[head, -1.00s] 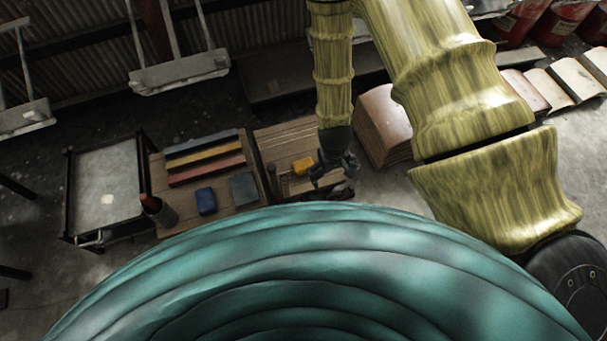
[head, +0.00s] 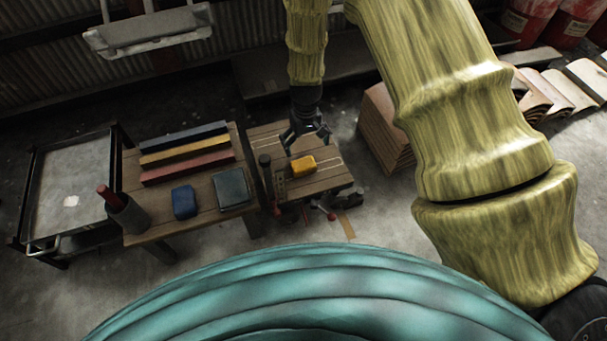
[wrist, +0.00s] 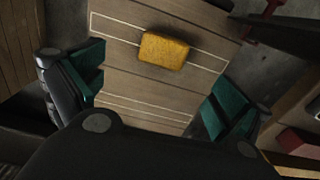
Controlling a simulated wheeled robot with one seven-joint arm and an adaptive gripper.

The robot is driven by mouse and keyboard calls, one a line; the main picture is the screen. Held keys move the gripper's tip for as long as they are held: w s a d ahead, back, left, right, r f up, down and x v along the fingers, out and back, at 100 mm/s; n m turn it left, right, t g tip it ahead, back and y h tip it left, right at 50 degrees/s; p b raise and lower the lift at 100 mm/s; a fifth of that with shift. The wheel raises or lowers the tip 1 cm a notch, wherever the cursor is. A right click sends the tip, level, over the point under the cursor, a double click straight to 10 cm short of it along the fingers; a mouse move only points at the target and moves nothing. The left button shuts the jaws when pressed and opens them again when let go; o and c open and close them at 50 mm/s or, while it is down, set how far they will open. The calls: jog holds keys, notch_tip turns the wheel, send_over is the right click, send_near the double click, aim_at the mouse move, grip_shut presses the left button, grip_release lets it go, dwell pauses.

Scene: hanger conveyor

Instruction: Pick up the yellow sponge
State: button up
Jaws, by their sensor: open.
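The yellow sponge (head: 302,165) lies on a small wooden table (head: 325,181) right of the workbench. My gripper (head: 308,138) is above that table, just behind the sponge in the head view, pointing down and empty. In the wrist view the sponge (wrist: 164,50) lies on the planks (wrist: 130,75), near white lines, ahead of the gap between the fingers. The fingers of my gripper (wrist: 155,92) are wide apart, with green pads, and do not touch the sponge.
A workbench (head: 215,178) left of the table holds blue, yellow and red bars, a blue block (head: 184,202) and a grey-green block (head: 231,189). A dark cylinder (head: 265,164) stands left of the sponge. Stacked brown boards (head: 386,130) stand to the right.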

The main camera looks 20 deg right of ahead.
aim_at(303, 164)
jog(key=f+b, duration=0.1)
jog(key=f, duration=0.1)
jog(key=f+b, duration=0.1)
jog(key=f, duration=0.1)
jog(key=f+b, duration=0.1)
jog(key=f, duration=0.1)
jog(key=shift+w+a, duration=0.1)
jog(key=shift+w, duration=0.15)
jog(key=shift+s+a+f+b, duration=0.1)
jog(key=shift+a+f+b, duration=0.05)
jog(key=shift+f+b, duration=1)
jog(key=shift+s+a+f+b, duration=0.1)
jog(key=shift+f+b, duration=0.8)
jog(key=shift+f, duration=0.45)
jog(key=c, duration=0.9)
